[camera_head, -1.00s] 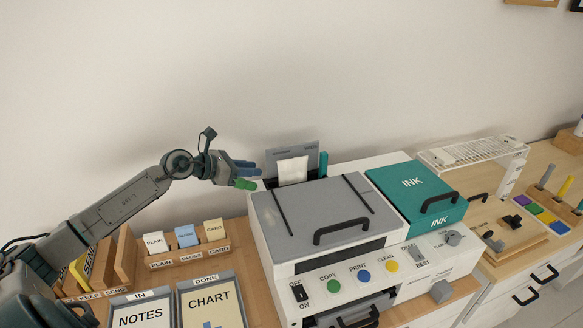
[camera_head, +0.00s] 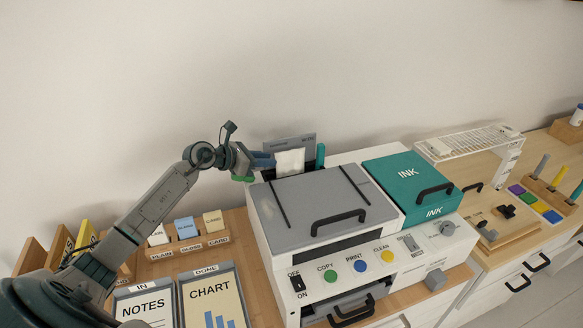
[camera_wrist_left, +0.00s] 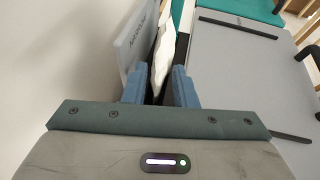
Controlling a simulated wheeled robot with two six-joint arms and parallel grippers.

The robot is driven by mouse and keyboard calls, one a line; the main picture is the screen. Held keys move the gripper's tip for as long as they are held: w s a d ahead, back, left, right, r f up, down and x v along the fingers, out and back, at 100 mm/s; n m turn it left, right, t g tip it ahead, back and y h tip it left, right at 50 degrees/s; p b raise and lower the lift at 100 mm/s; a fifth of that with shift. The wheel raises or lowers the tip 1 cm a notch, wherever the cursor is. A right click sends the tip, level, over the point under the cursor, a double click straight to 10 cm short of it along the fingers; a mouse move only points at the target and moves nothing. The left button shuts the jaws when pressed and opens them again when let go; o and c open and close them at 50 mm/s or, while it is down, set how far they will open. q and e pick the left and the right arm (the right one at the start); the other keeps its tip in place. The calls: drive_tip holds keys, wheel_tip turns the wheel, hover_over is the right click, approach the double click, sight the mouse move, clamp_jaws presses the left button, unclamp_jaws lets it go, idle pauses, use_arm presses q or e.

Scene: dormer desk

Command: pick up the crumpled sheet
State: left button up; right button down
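The crumpled sheet (camera_head: 290,161) is white and stands upright in the feed slot at the back of the printer, in front of a grey support plate (camera_head: 303,141). My left gripper (camera_head: 264,161) is just left of the sheet, pointing at its left edge. The sheet's lower part is hidden in the slot. My right gripper is not in view.
The printer's grey lid (camera_head: 320,210) with a black handle lies in front of the slot. A teal guide (camera_head: 320,156) stands right of the sheet, and a teal ink cover (camera_head: 408,180) lies farther right. Card holders (camera_head: 187,230) stand left, and the wall is close behind.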

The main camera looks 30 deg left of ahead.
sight(280, 161)
use_arm(q)
drive_tip(key=shift+w+d+f+p, duration=0.1)
drive_tip(key=shift+w+d+p, duration=0.2)
drive_tip(key=shift+w, duration=0.05)
drive_tip(key=p+x, duration=0.1)
drive_tip(key=x, duration=0.2)
drive_tip(key=shift+f, duration=0.15)
drive_tip(key=shift+w+d+f+p, duration=0.2)
drive_tip(key=shift+w+f+p, duration=0.1)
clamp_jaws()
